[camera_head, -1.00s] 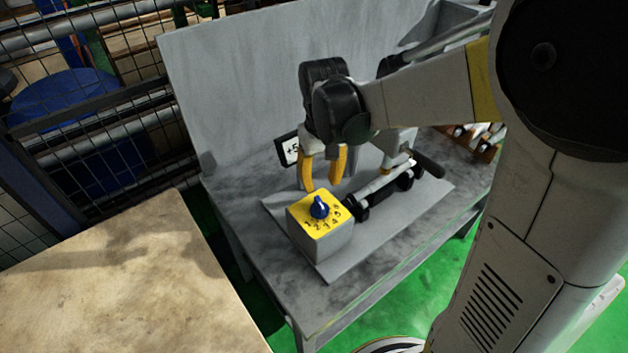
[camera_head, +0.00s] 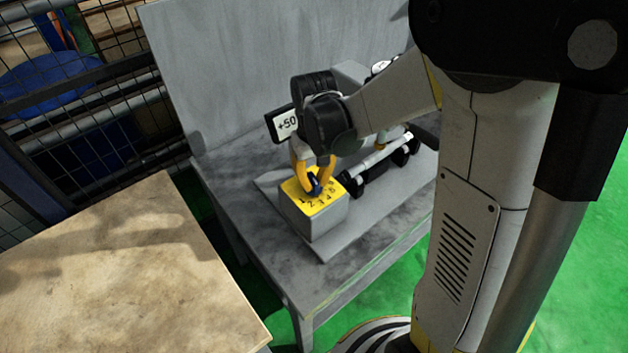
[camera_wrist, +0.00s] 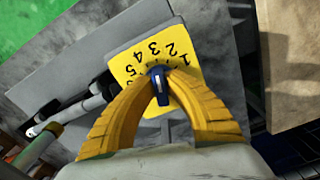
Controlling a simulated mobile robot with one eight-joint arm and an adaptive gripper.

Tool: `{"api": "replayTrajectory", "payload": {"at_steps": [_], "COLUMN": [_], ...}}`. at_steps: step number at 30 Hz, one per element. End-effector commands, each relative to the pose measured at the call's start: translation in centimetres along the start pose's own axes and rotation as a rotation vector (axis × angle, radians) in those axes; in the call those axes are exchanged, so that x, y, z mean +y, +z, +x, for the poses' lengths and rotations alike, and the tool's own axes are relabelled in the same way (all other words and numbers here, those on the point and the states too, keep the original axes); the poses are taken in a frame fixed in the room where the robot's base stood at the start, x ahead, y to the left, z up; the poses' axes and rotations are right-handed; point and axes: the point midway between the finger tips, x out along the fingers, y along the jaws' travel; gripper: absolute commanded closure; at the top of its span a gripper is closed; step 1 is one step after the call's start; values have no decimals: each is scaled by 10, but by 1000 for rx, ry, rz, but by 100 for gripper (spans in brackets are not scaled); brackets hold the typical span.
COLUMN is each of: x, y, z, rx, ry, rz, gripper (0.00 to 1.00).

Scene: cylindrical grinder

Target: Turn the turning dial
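The turning dial is a blue knob (camera_head: 313,186) on top of a grey box with a yellow numbered face (camera_head: 326,205). In the wrist view, the knob (camera_wrist: 159,88) has a white line, and the black numbers curve around its far side. My gripper (camera_head: 314,181) points down at the box. Its yellow fingers close in from either side of the knob, with the tips (camera_wrist: 159,76) at its sides. The gripper looks shut on the knob; exact contact is hard to see. The fingers partly hide the knob and face in the head view.
A grey bench (camera_head: 262,230) carries the box and a plate with a cylindrical shaft assembly (camera_head: 375,165) beside it. A "+50" display (camera_head: 286,123) stands behind the gripper. A tan table (camera_head: 120,270) is at left, near a mesh fence (camera_head: 85,110). Green floor shows at right.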

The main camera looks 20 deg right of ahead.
Motion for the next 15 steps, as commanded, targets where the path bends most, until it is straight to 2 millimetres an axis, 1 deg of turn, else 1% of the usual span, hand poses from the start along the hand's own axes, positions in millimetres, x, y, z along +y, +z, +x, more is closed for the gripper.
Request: {"api": "replayTrajectory", "payload": {"at_steps": [10, 15], "x": [0, 0], "y": [0, 0], "z": [0, 0], "rx": [0, 0], "ry": [0, 0], "rz": [10, 67], "gripper": [100, 100]}}
